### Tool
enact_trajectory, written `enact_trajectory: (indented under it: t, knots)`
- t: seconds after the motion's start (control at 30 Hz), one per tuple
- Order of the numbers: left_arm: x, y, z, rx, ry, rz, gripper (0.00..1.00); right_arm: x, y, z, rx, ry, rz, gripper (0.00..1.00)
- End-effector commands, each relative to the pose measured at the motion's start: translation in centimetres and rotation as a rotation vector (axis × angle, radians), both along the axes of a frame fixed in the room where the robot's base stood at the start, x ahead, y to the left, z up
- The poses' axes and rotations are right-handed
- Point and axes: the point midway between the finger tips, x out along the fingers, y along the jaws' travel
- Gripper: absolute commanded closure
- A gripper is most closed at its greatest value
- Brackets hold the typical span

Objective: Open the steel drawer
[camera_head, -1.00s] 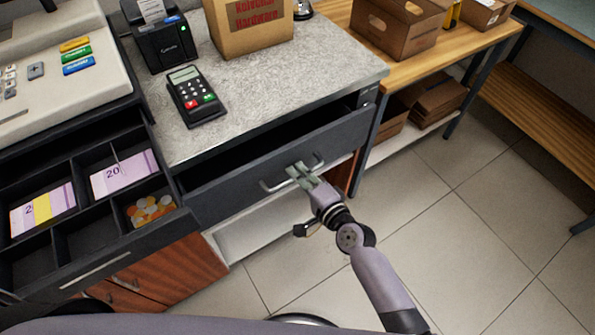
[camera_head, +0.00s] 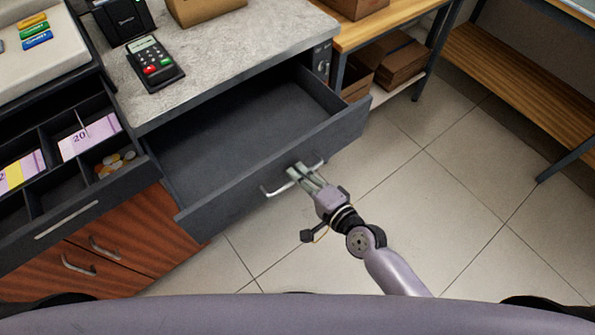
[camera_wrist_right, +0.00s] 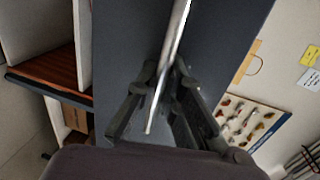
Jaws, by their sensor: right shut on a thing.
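The dark grey steel drawer (camera_head: 225,201) under the speckled counter is pulled well out in the head view, and its empty inside shows. Its front carries a bar handle (camera_head: 273,192). My right gripper (camera_head: 300,172) is shut on that handle, near its middle. In the right wrist view the bright handle (camera_wrist_right: 177,40) runs between the two dark fingers (camera_wrist_right: 165,92), with the drawer front (camera_wrist_right: 125,50) behind it. My left gripper is not in view.
An open cash drawer (camera_head: 45,190) with banknotes and coins stands at the left, above wooden cabinet doors (camera_head: 110,245). A card terminal (camera_head: 155,63) sits on the counter (camera_head: 215,50). Tiled floor (camera_head: 420,200) is clear to the right.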

Motion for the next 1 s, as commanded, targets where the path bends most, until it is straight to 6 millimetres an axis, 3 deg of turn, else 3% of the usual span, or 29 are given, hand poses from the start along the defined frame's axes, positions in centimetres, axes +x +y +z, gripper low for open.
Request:
enact_trajectory:
  t: [0.17, 0.2, 0.33, 0.67, 1.0]
  knots:
    - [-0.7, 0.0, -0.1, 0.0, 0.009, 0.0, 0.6, -0.1, 0.0, -0.1, 0.0, 0.002, 0.002, 1.0]
    - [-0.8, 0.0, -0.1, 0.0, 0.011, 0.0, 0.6, -0.1, 0.0, -0.1, 0.0, 0.002, 0.002, 0.9]
    - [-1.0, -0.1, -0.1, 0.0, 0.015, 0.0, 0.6, 0.0, 0.0, -0.1, -0.001, 0.002, 0.001, 0.82]
    - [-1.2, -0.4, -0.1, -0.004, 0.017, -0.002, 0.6, -0.2, -0.2, 0.0, -0.001, 0.002, 0.0, 0.82]
    - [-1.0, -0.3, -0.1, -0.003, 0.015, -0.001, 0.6, -5.0, -3.8, 1.1, -0.006, 0.003, 0.003, 0.82]
